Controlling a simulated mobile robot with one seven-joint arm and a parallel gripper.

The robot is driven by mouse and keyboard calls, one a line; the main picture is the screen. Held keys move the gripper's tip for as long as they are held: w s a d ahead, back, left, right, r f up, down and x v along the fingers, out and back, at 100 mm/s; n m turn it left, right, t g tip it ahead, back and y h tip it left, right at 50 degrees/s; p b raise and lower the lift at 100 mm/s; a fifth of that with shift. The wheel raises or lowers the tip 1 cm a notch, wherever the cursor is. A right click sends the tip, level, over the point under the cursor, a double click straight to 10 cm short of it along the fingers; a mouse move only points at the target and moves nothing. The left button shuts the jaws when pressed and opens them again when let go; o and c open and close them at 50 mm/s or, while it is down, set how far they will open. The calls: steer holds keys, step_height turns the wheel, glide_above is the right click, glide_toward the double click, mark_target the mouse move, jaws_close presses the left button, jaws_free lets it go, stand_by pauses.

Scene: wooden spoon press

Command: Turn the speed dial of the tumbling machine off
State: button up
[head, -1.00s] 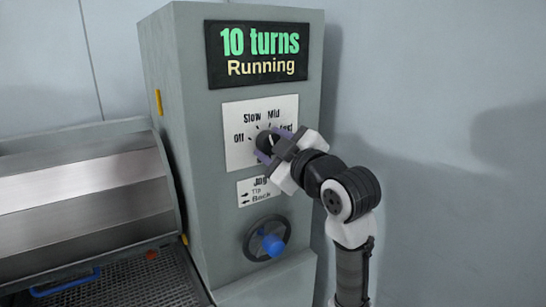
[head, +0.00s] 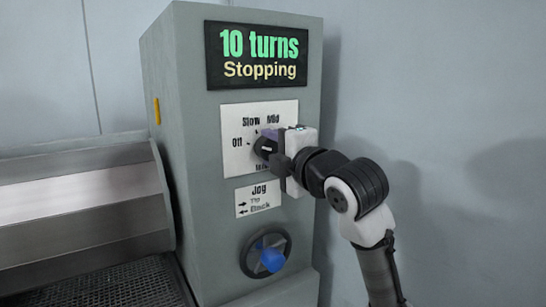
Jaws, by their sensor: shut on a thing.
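The black speed dial (head: 264,145) sits on a white plate (head: 235,158) on the front of the grey tumbling machine (head: 212,118). The plate's labels "Off", "Slow" and "Mid" show; the right part of the plate is hidden behind my gripper. My gripper (head: 272,150) comes from the right and is shut on the dial. The dial's pointer mark is turned to the left side, near "Off". The display (head: 257,55) above reads "10 turns" and "Stopping".
A jog plate (head: 258,198) with "Tip" and "Back" lies below the dial. Lower down is a handwheel with a blue knob (head: 271,260). A slatted metal cover (head: 85,195) and a mesh tray (head: 100,285) are at left. Free room lies at right.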

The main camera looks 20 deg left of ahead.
steer(key=shift+n, duration=0.6)
steer(key=o, duration=1)
steer(key=shift+s+d+b, duration=0.1)
steer(key=shift+b, duration=0.2)
steer(key=b+v, duration=0.2)
steer(key=v, duration=1.1)
steer(key=shift+s+d, duration=0.2)
